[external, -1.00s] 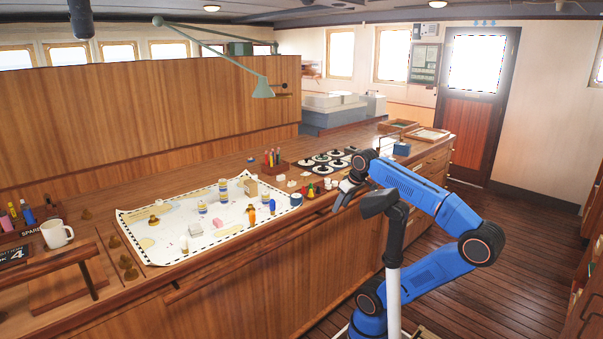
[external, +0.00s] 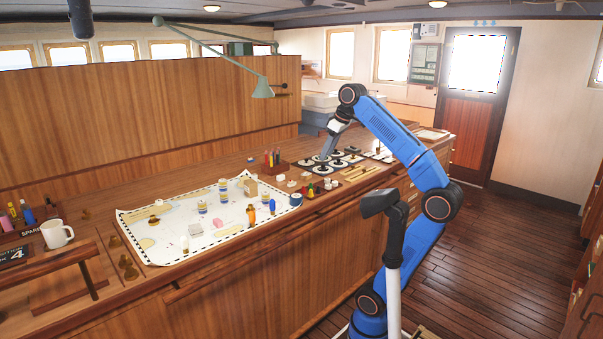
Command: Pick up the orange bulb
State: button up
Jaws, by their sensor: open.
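The orange bulb (external: 251,211) stands on the right part of the paper chart (external: 165,243), which lies on the wooden counter. A small blue bulb (external: 273,205) stands just right of it. A white bulb (external: 184,243) is further left on the chart. My gripper (external: 322,159) is open, pointing down above the panel of black and white discs (external: 337,164). It is to the right of the orange bulb and well apart from it. The gap between its fingers is too small to make out.
Banded round containers (external: 223,185) and a pink block (external: 218,223) are on the chart. A mug (external: 57,234) stands at the left. A lamp (external: 262,88) hangs over the counter.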

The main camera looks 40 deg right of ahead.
jog(key=w+a+n+g+y, duration=0.2)
jog(key=w+a+n, duration=0.55)
jog(key=a, duration=0.45)
jog(key=n+g+y, duration=0.1)
jog(key=n, duration=0.4)
send_over(252, 213)
jog(key=d, duration=0.6)
jog(key=shift+f, duration=3)
jog(key=shift+g, duration=0.3)
jog(key=x, duration=1.1)
jog(key=shift+s+a+f, duration=0.1)
jog(key=shift+s+f, duration=0.2)
jog(key=shift+f, duration=0.05)
jog(key=x, duration=0.4)
jog(key=shift+w+d+f, duration=0.25)
jog(key=shift+w+d, duration=0.05)
jog(key=shift+d, duration=0.05)
jog(key=shift+a+f, duration=0.25)
jog(key=shift+f, duration=0.3)
jog(key=shift+c, duration=0.6)
grip_shut()
